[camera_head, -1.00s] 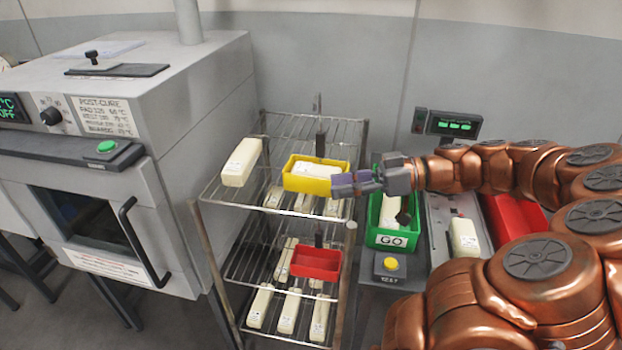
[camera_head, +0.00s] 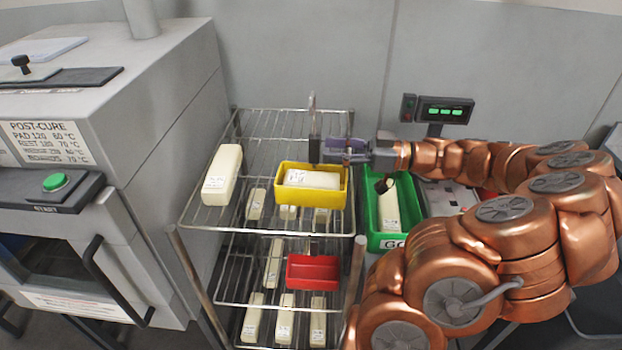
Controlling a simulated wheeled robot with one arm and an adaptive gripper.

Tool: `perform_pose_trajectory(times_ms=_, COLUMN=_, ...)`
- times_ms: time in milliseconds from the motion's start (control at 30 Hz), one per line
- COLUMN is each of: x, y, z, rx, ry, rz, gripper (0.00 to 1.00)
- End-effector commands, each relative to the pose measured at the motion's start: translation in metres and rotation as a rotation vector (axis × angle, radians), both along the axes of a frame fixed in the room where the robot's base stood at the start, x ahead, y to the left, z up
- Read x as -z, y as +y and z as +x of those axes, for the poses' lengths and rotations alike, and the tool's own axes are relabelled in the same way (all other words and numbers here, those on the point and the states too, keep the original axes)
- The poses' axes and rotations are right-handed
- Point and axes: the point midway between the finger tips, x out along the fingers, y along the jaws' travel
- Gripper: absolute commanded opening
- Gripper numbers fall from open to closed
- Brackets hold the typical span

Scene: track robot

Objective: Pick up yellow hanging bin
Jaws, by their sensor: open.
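The yellow hanging bin (camera_head: 311,200) is at the top tier of the wire rack, with a white labelled block (camera_head: 307,179) lying in it. A dark upright hanger strip (camera_head: 314,149) rises behind the bin. My gripper (camera_head: 329,151) reaches in from the right, level with this strip and just behind the bin's back rim. Its fingers are open. I cannot tell whether they touch the strip.
The wire rack (camera_head: 205,216) holds several white blocks on its tiers and a red bin (camera_head: 313,272) lower down. A green bin (camera_head: 372,216) with a block stands to the right. An oven (camera_head: 185,120) stands at the left.

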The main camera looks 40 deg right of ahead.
Motion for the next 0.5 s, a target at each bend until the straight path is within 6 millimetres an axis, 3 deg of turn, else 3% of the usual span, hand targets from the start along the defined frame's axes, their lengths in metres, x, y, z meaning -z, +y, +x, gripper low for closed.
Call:
perform_pose_trajectory(times_ms=300, x=-0.004, y=0.025, z=0.029, rx=-0.004, ry=0.004, rz=0.003, gripper=0.48)
perform_pose_trajectory(times_ms=500, x=-0.002, y=0.03, z=0.035, rx=0.001, ry=0.001, rz=0.001, gripper=0.48)
